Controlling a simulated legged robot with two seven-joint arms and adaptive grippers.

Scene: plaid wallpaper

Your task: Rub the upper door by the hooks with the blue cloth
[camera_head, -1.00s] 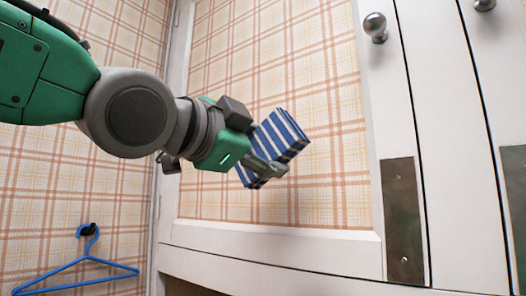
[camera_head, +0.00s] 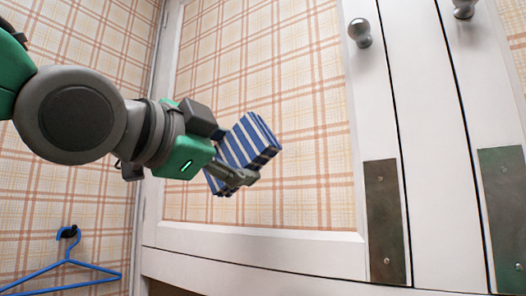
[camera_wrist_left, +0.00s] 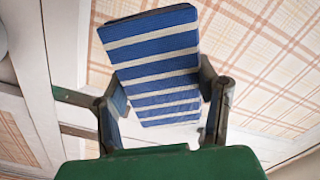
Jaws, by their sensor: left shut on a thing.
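The blue cloth (camera_head: 246,146), folded and striped blue and white, is held in front of the upper door's plaid panel (camera_head: 310,120). My left gripper (camera_head: 232,175) is shut on it. In the left wrist view the cloth (camera_wrist_left: 155,62) stands out between the two fingers of the left gripper (camera_wrist_left: 165,110). I cannot tell whether the cloth touches the panel. One blue hanger (camera_head: 65,262) hangs from a dark hook (camera_head: 68,232) on the wall at lower left. My right gripper is not in view.
A round metal knob (camera_head: 360,32) sits on the door's white frame, with another knob (camera_head: 464,8) on the neighbouring door. Metal plates (camera_head: 385,222) are fixed low on the frames. The plaid panel around the cloth is clear.

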